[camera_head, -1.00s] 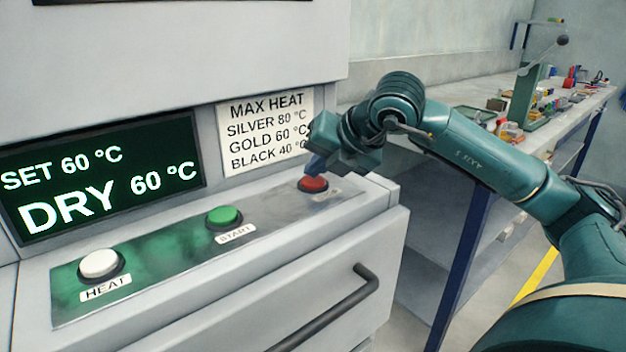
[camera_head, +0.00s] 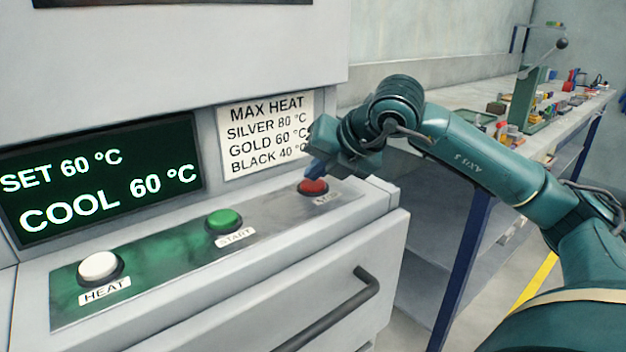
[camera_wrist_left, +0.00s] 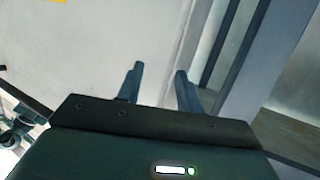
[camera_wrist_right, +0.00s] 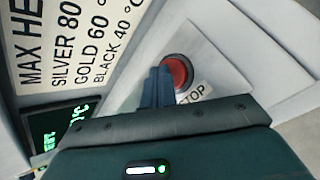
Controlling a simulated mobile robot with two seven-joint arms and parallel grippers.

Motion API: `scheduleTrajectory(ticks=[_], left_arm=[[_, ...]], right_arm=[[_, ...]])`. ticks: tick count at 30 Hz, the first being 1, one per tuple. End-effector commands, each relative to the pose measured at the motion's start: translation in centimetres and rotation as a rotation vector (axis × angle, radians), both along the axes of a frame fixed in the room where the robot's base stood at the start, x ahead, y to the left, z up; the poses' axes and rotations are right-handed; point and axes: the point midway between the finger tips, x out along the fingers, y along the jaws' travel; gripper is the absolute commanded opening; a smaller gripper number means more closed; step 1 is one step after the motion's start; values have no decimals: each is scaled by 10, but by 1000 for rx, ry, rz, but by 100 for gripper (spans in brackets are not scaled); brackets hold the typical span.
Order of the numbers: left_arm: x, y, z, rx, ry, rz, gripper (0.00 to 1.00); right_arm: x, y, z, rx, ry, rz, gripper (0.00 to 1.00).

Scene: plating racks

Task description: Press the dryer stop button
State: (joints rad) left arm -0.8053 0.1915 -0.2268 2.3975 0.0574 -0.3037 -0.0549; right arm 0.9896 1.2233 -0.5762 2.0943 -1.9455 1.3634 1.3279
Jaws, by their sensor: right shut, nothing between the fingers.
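The red stop button (camera_head: 313,187) sits at the right end of the dryer's sloped control panel (camera_head: 270,228). It also shows in the right wrist view (camera_wrist_right: 177,72), beside the label STOP. My right gripper (camera_head: 316,166) is shut and empty, its fingertips at the red button; I cannot tell whether they touch it. In the right wrist view its closed fingers (camera_wrist_right: 158,86) overlap the button's left edge. The dryer display (camera_head: 100,180) reads SET 60 °C and COOL 60 °C. My left gripper (camera_wrist_left: 160,80) shows only in the left wrist view, open with nothing between its fingers.
A green START button (camera_head: 224,220) and a white HEAT button (camera_head: 99,265) are further left on the panel. A MAX HEAT sign (camera_head: 265,135) hangs behind. A dark drawer handle (camera_head: 335,315) sticks out below. A cluttered workbench (camera_head: 460,95) stands at the right.

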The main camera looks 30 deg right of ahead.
Motion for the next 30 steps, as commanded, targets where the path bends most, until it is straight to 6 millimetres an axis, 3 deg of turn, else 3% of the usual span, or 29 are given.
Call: scheduleTrajectory(ticks=[5,17,30], left_arm=[[0,0,9,0,0,0,36],[0,0,10,0,-1,0,36],[0,0,42,0,0,-1,36]], right_arm=[[0,0,12,1,-1,1,0],[0,0,14,0,-1,0,0],[0,0,56,1,-2,1,0]])
